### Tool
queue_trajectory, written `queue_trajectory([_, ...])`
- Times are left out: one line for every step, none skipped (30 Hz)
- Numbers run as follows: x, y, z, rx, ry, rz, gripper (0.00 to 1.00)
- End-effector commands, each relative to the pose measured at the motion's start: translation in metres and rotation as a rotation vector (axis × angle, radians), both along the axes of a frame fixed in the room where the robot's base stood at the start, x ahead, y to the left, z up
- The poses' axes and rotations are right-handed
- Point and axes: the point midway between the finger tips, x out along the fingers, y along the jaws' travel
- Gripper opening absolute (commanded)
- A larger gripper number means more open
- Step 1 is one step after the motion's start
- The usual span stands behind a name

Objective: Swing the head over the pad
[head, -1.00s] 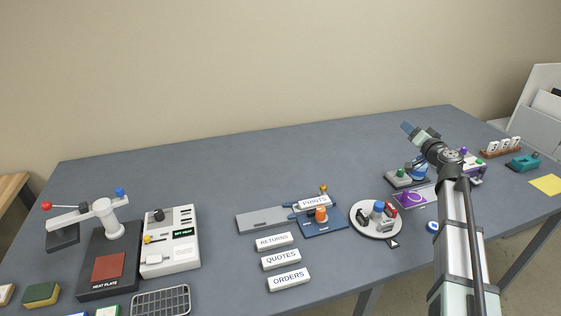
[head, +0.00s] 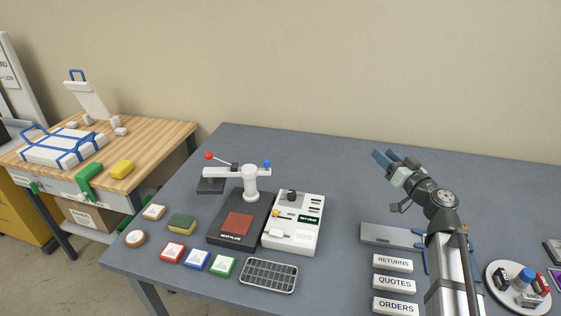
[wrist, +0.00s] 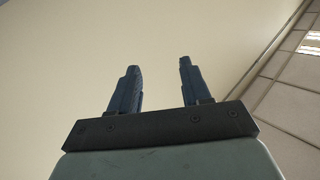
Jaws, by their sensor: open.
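The heat press stands on the grey table in the head view. Its white swing arm (head: 222,172) sits on a white post (head: 250,184), with a red ball knob (head: 208,155) at the left end and a blue knob (head: 267,164) at the right. The dark head (head: 211,186) hangs under the arm's left end, off to the left of the red-brown pad (head: 237,225) on the black heat plate base (head: 228,240). My gripper (head: 385,158) is open and empty, raised well to the right of the press. In the wrist view its two blue fingers (wrist: 155,90) stand apart before bare wall.
A white control box (head: 293,222) stands right of the press. Several stamps and blocks, a sponge (head: 182,224) and a wire rack (head: 269,276) lie in front. The table behind the press is clear.

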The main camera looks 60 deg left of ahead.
Motion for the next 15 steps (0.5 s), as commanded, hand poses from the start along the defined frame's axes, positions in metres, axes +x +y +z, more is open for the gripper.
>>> queue_trajectory([-0.029, 0.017, -0.008, -0.012, -0.025, 0.051, 0.48])
queue_trajectory([-0.044, 0.025, -0.012, -0.019, -0.043, 0.079, 0.48])
queue_trajectory([-0.064, 0.036, -0.018, -0.027, -0.066, 0.117, 0.48])
queue_trajectory([-0.080, 0.043, -0.021, -0.032, -0.084, 0.144, 0.48])
queue_trajectory([-0.095, 0.050, -0.025, -0.037, -0.101, 0.171, 0.48])
queue_trajectory([-0.114, 0.059, -0.030, -0.041, -0.123, 0.207, 0.48])
queue_trajectory([-0.128, 0.065, -0.033, -0.044, -0.141, 0.232, 0.48])
queue_trajectory([-0.141, 0.069, -0.036, -0.047, -0.155, 0.255, 0.48])
queue_trajectory([-0.158, 0.076, -0.041, -0.049, -0.174, 0.285, 0.48])
queue_trajectory([-0.169, 0.079, -0.043, -0.052, -0.188, 0.304, 0.48])
queue_trajectory([-0.179, 0.083, -0.046, -0.053, -0.199, 0.323, 0.48])
queue_trajectory([-0.191, 0.086, -0.049, -0.053, -0.214, 0.345, 0.48])
queue_trajectory([-0.199, 0.088, -0.050, -0.054, -0.224, 0.359, 0.48])
queue_trajectory([-0.206, 0.090, -0.052, -0.054, -0.231, 0.371, 0.48])
queue_trajectory([-0.212, 0.092, -0.053, -0.053, -0.241, 0.383, 0.48])
